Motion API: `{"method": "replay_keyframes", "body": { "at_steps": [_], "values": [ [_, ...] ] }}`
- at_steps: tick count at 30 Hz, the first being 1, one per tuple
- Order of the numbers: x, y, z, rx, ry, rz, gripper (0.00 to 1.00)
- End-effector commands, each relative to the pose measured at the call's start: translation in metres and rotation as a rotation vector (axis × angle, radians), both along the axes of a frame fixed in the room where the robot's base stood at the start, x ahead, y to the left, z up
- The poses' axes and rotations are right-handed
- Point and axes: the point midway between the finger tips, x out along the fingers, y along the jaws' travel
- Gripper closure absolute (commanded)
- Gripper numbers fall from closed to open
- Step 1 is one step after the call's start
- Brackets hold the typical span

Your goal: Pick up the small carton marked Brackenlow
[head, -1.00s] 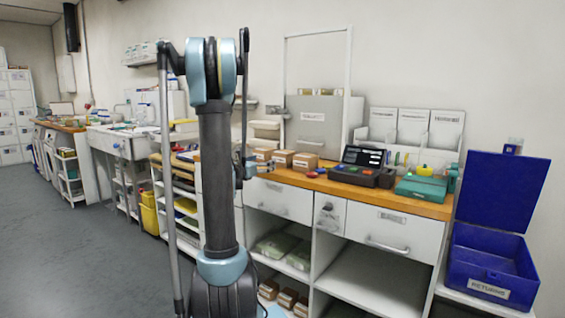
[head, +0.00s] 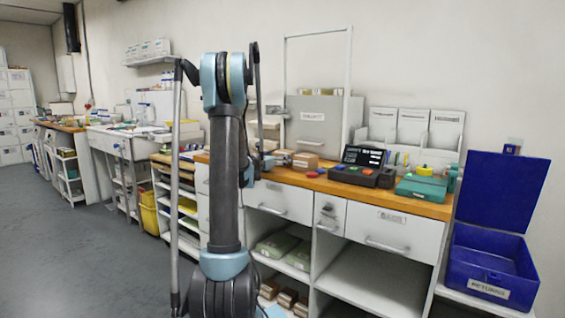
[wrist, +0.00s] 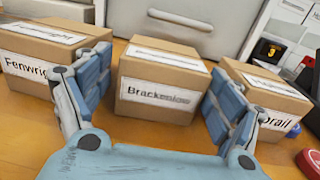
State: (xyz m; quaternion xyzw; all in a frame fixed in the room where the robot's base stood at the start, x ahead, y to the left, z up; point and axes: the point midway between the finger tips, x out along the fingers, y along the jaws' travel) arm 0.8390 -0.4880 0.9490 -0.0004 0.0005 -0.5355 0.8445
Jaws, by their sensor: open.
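The small carton marked Brackenlow (wrist: 160,85) is a brown box with white labels. It stands upright on the wooden counter, in the middle of the wrist view. My gripper (wrist: 157,98) is open, with one blue finger near the carton's left side and the other near its right side. I cannot tell whether either finger touches it. In the head view my gripper (head: 274,160) is at the counter's edge, and the Brackenlow carton is largely hidden or hard to make out behind it.
A carton labelled "Fenwri…" (wrist: 35,62) stands close on the left, and one ending in "…rail" (wrist: 266,92) close on the right. A grey cabinet (head: 316,125) rises behind. A dark terminal (head: 360,168) and a red round object (wrist: 309,160) lie to the right.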

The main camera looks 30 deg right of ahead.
Motion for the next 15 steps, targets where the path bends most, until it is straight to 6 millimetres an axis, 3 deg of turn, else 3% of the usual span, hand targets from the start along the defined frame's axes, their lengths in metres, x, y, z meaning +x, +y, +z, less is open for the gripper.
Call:
{"method": "replay_keyframes", "body": {
  "at_steps": [9,15],
  "values": [
    [0.015,-0.038,0.002,0.0,0.0,-0.001,0.15],
    [0.017,-0.04,0.002,0.0,0.0,0.0,0.15]
  ]
}}
